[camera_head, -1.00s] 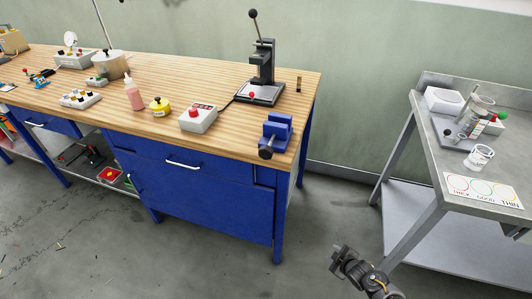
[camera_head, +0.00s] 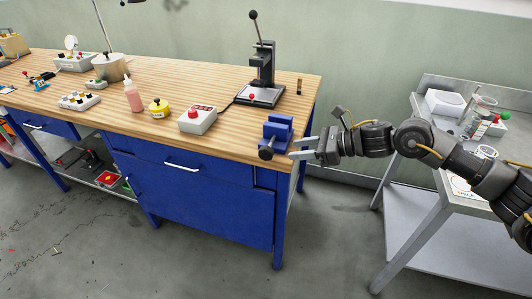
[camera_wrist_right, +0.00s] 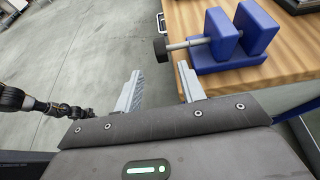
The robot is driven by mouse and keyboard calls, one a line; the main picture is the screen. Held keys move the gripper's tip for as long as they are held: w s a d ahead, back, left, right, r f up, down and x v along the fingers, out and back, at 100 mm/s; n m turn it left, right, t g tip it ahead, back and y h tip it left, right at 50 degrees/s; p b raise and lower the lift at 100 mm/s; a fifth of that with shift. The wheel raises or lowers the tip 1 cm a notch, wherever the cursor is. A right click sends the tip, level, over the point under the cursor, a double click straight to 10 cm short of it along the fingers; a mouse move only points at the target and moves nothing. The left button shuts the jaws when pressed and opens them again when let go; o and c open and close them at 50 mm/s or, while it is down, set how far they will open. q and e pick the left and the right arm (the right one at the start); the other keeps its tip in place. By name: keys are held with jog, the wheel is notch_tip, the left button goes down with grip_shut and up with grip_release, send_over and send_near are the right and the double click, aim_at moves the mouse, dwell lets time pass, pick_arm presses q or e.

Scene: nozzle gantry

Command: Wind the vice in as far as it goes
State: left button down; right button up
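The blue vice (camera_head: 279,128) sits at the front right corner of the wooden bench. Its dark round knob (camera_head: 266,153) sticks out past the front edge on a screw. In the right wrist view, the vice (camera_wrist_right: 223,45) shows two blue jaw blocks with a gap between them, and a bare metal screw leads to the dark knob (camera_wrist_right: 160,48). My right gripper (camera_head: 300,149) is open and empty, just right of the knob. In the right wrist view its two fingers (camera_wrist_right: 160,78) stand apart below the knob, not touching it. My left arm shows small at the left there, its fingers unclear.
The bench (camera_head: 215,80) also holds a lever press (camera_head: 262,75), a control box with a red button (camera_head: 197,119), a yellow pot (camera_head: 159,108) and a pink bottle (camera_head: 133,95). A grey metal table (camera_head: 440,108) stands right, behind my right arm. Floor between them is free.

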aim_at(273, 153)
jog(key=p+x, duration=0.2)
jog(key=x, duration=0.8)
jog(key=shift+w+a+f, duration=0.1)
jog(key=shift+w+a, duration=0.05)
jog(key=shift+a, duration=0.2)
pick_arm(q)
jog(key=shift+d+r, duration=0.95)
jog(key=shift+d, duration=0.1)
